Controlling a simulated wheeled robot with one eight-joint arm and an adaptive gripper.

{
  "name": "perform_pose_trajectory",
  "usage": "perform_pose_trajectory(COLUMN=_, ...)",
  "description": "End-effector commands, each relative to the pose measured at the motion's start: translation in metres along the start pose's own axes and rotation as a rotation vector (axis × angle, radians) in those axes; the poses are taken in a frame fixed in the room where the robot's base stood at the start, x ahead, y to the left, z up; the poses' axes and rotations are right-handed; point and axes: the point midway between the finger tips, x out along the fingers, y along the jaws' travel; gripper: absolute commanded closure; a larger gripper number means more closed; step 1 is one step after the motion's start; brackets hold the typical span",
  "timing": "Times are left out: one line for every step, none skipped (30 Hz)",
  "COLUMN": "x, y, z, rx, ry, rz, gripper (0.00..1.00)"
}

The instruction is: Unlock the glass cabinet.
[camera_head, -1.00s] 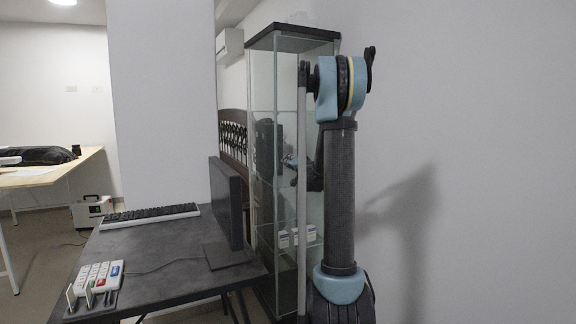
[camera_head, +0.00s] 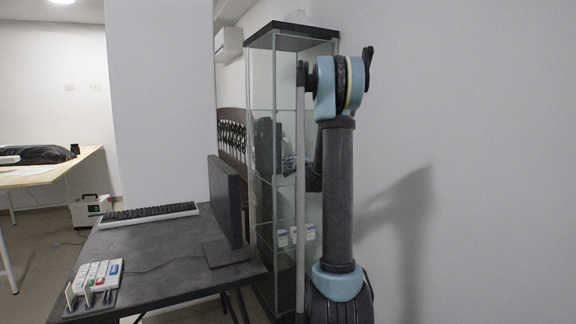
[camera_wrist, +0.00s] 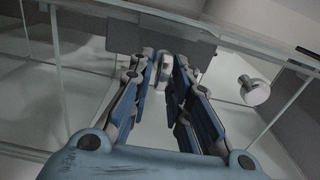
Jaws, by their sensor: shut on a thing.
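The glass cabinet (camera_head: 287,110) stands tall against the wall in the head view, with glass panes, a dark top and shelves inside. In the wrist view, a dark plate (camera_wrist: 112,32) sits on the cabinet's frame, and a round silvery knob (camera_wrist: 255,91) stands on the glass to its right. My gripper (camera_wrist: 165,72) is closed around a small silvery metal piece (camera_wrist: 163,66) just below the plate. The fingers hide much of this piece, so I cannot tell whether it is a key or part of the lock. In the head view my gripper (camera_head: 290,166) is small, at the cabinet's front.
Several small boxes (camera_head: 297,235) stand on a lower cabinet shelf. The wall is close on the right.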

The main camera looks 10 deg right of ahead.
Motion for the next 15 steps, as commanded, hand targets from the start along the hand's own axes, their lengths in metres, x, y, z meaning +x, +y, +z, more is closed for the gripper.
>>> perform_pose_trajectory(x=-0.0005, y=0.0012, z=-0.0020, rx=0.007, ry=0.005, rz=0.001, gripper=1.00)
perform_pose_trajectory(x=-0.0005, y=0.0013, z=-0.0019, rx=0.013, ry=0.005, rz=0.001, gripper=1.00)
perform_pose_trajectory(x=-0.0005, y=0.0014, z=-0.0019, rx=0.020, ry=0.004, rz=0.001, gripper=1.00)
perform_pose_trajectory(x=-0.0005, y=0.0015, z=-0.0018, rx=0.023, ry=0.004, rz=0.001, gripper=1.00)
perform_pose_trajectory(x=-0.0005, y=0.0016, z=-0.0018, rx=0.026, ry=0.004, rz=0.001, gripper=1.00)
perform_pose_trajectory(x=-0.0005, y=0.0016, z=-0.0017, rx=0.029, ry=0.004, rz=0.001, gripper=1.00)
perform_pose_trajectory(x=-0.0005, y=0.0016, z=-0.0017, rx=0.030, ry=0.004, rz=0.001, gripper=1.00)
perform_pose_trajectory(x=-0.0005, y=0.0017, z=-0.0016, rx=0.031, ry=0.004, rz=0.001, gripper=1.00)
perform_pose_trajectory(x=-0.0006, y=0.0017, z=-0.0015, rx=0.032, ry=0.004, rz=0.001, gripper=1.00)
perform_pose_trajectory(x=-0.0006, y=0.0017, z=-0.0015, rx=0.032, ry=0.004, rz=0.001, gripper=1.00)
perform_pose_trajectory(x=-0.0006, y=0.0017, z=-0.0015, rx=0.032, ry=0.004, rz=0.001, gripper=1.00)
perform_pose_trajectory(x=-0.0006, y=0.0017, z=-0.0014, rx=0.032, ry=0.004, rz=0.001, gripper=1.00)
perform_pose_trajectory(x=-0.0006, y=0.0018, z=-0.0014, rx=0.032, ry=0.004, rz=0.002, gripper=1.00)
perform_pose_trajectory(x=-0.0006, y=0.0018, z=-0.0013, rx=0.032, ry=0.004, rz=0.002, gripper=1.00)
perform_pose_trajectory(x=-0.0006, y=0.0018, z=-0.0013, rx=0.032, ry=0.003, rz=0.002, gripper=1.00)
